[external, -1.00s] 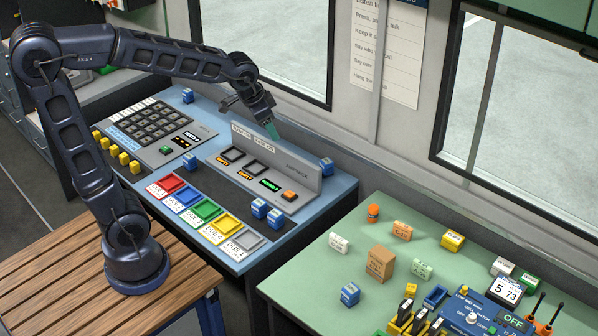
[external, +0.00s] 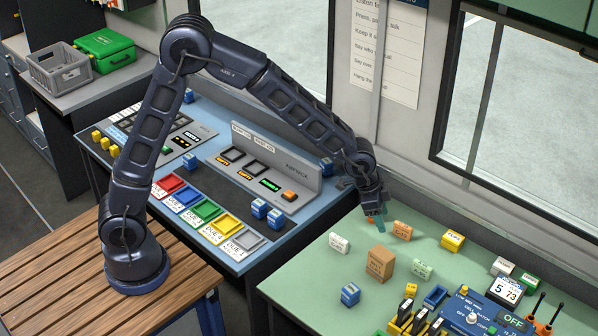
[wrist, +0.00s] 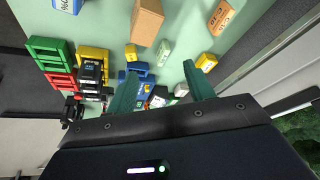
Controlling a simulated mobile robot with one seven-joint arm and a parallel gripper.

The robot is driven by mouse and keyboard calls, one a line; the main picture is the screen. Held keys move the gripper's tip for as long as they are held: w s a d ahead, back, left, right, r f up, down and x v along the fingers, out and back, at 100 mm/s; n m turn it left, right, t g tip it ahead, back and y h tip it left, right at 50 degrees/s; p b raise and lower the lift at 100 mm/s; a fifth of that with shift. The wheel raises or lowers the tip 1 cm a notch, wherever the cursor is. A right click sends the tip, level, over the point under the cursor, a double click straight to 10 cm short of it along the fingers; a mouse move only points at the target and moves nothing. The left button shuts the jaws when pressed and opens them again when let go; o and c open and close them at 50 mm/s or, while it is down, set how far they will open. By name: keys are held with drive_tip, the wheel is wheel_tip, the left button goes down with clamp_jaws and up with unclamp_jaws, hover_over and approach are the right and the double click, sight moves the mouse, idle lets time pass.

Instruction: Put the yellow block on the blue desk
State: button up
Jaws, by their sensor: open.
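The yellow block (external: 453,240), with dark lettering on a pale label, lies on the green desk near the window side. It also shows in the wrist view (wrist: 205,61), just beyond the right fingertip. My gripper (external: 378,219) is open and empty, above the far left part of the green desk, left of the yellow block and apart from it. Its two green fingers (wrist: 161,73) stand spread in the wrist view. The blue desk (external: 316,205) stands to the left and carries control panels, coloured trays and small blue blocks.

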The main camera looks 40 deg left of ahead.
drive_tip(key=m+g, duration=0.1)
drive_tip(key=m, duration=0.1)
approach(411, 287)
drive_tip(key=shift+h, duration=0.3)
drive_tip(key=x, duration=0.4)
drive_tip(key=shift+s+f, duration=0.2)
drive_tip(key=shift+f, duration=0.1)
drive_tip(key=shift+w+x, duration=0.1)
drive_tip(key=shift+x, duration=1.45)
drive_tip(key=shift+w+x, duration=0.15)
drive_tip(key=shift+x, duration=1.4)
drive_tip(key=shift+a, duration=0.15)
drive_tip(key=shift+c, duration=0.4)
drive_tip(key=c, duration=1.1)
clamp_jaws()
drive_tip(key=shift+r, duration=0.1)
wheel_tip(411, 287, up, 20)
